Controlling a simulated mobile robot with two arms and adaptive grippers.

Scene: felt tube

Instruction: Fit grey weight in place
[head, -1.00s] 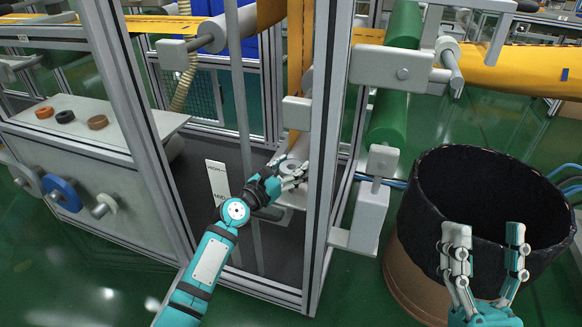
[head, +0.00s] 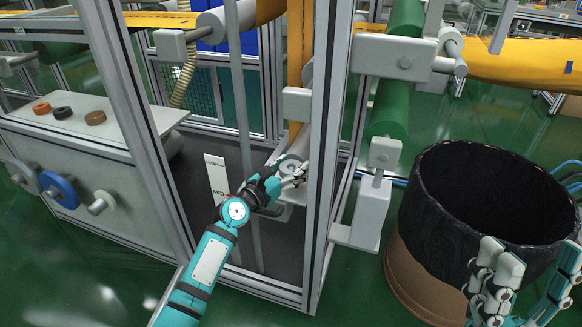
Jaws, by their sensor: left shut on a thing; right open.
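The grey weight (head: 289,166) is a round grey piece inside the machine frame, at a small grey ledge. My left gripper (head: 294,180) reaches in between the frame posts and is shut on the weight at its near side. The fingers hide part of the weight, and I cannot tell whether it touches the ledge. My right gripper (head: 508,275) is open and empty at the lower right, in front of the black-lined bin.
A metal post (head: 322,160) stands just right of my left gripper, and a thin upright bar (head: 240,110) stands to its left. A white label strip (head: 216,180) is behind. The black-lined bin (head: 425,215) stands right.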

